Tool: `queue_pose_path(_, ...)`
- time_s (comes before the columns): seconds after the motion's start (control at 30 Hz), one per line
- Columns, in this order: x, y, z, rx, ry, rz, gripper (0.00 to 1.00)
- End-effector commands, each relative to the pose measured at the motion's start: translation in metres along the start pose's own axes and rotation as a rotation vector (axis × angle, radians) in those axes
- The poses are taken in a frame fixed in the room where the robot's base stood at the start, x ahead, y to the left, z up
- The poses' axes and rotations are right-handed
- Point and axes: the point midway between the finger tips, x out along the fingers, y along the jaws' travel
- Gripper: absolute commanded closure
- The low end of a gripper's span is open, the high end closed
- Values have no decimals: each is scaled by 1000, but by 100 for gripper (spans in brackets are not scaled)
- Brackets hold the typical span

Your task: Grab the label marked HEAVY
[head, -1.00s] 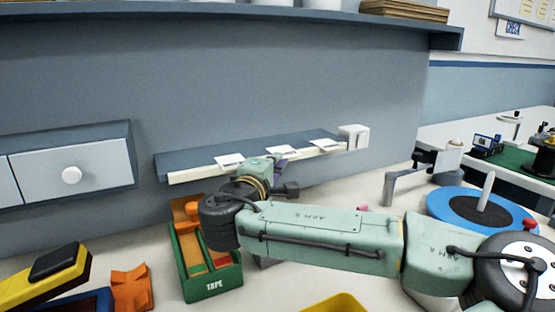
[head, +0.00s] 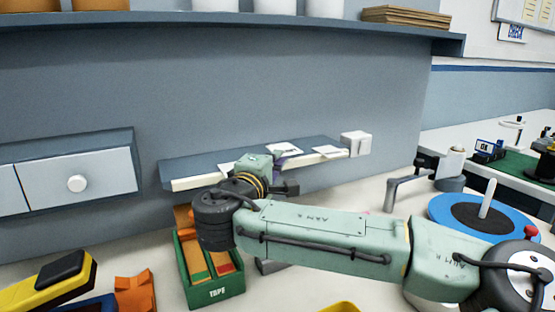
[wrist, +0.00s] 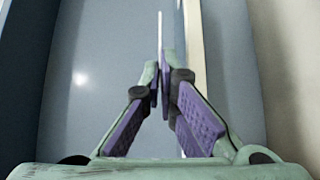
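Three white labels belong to a pale-edged ledge (head: 190,183) on the blue-grey wall. The left label (head: 227,168) is partly hidden behind my arm, and the right label (head: 327,150) lies at the ledge's front edge. The middle label (head: 285,148) sits slightly above the ledge at my gripper (head: 289,157). In the wrist view my gripper (wrist: 161,68) has its purple-padded fingers closed together at the tips, with the thin white label (wrist: 160,30) edge-on between them. The print on the labels is too small to read, so I cannot tell which says HEAVY.
A white block (head: 356,144) stands at the ledge's right end. A green tape box (head: 215,289) lies below my wrist. A blue disc with a spindle (head: 447,211) is at right. A shelf (head: 300,25) runs above.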

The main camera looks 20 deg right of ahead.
Motion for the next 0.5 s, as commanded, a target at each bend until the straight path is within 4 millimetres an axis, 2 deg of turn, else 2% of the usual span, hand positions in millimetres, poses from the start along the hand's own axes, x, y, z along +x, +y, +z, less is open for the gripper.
queue_pose_path(0.5, -75, 27, -1, 0, 4, 2, 100)
